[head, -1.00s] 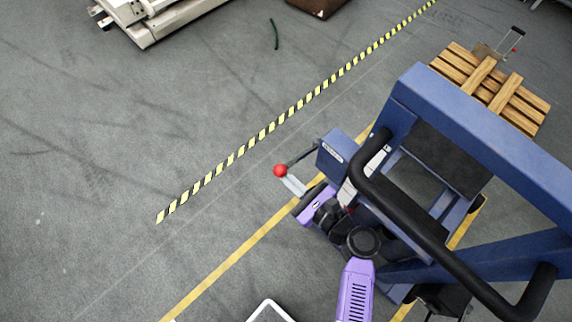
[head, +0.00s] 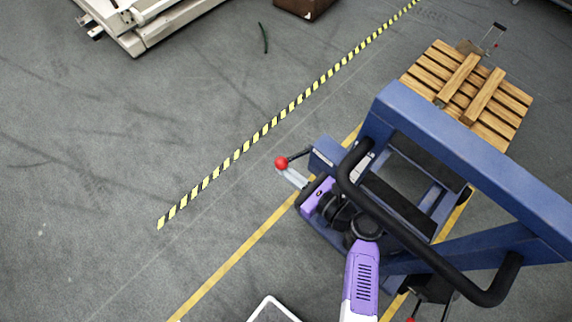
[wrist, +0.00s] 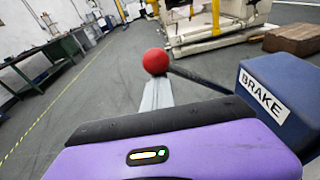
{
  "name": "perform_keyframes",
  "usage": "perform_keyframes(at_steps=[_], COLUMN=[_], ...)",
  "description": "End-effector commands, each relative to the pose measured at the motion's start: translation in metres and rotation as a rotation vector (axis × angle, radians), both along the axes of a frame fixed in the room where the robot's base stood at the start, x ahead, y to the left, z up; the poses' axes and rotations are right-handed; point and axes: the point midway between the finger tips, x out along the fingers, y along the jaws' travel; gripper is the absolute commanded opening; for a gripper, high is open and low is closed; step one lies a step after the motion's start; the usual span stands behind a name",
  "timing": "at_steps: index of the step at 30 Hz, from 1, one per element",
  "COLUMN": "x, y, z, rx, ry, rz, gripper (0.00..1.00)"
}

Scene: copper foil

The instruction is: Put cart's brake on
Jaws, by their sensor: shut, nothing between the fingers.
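The cart (head: 449,133) has a blue frame and a black bar handle (head: 412,247). A blue box on it, labelled BRAKE (wrist: 276,99), carries a dark lever (wrist: 201,79) ending in a red ball knob (wrist: 155,62). In the head view the knob (head: 281,162) sticks out left of the box (head: 327,154). My gripper (head: 284,171), with a purple body and pale fingers, is shut and empty. Its fingertips (wrist: 156,82) are right at the knob, which shows just beyond them in the wrist view. I cannot tell whether they touch it.
A wooden pallet (head: 485,96) lies beyond the cart. Yellow floor lines (head: 243,250) run beside it, and a striped line (head: 262,133) crosses open grey floor to the left. White machinery (head: 150,22) and a brown box (head: 303,6) stand at the back.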

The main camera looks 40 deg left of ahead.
Motion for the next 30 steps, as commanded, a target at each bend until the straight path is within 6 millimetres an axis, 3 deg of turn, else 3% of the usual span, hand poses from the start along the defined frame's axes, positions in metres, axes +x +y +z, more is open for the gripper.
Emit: perform_keyframes(at_steps=[1, 8, 13, 18, 20, 30], x=[0.007, 0.008, 0.005, -0.005, -0.004, -0.011], y=[0.000, 0.000, -0.001, -0.004, -0.020, -0.085], z=[0.010, 0.009, -0.010, -0.046, -0.035, -0.025], rx=[0.014, 0.016, 0.012, 0.004, 0.005, 0.002], ry=[-0.011, -0.013, -0.011, -0.002, -0.004, -0.002], rz=[-0.008, -0.010, -0.010, -0.007, -0.013, -0.007], gripper=[0.00, 0.00, 0.00, 0.00, 0.00, 0.00])
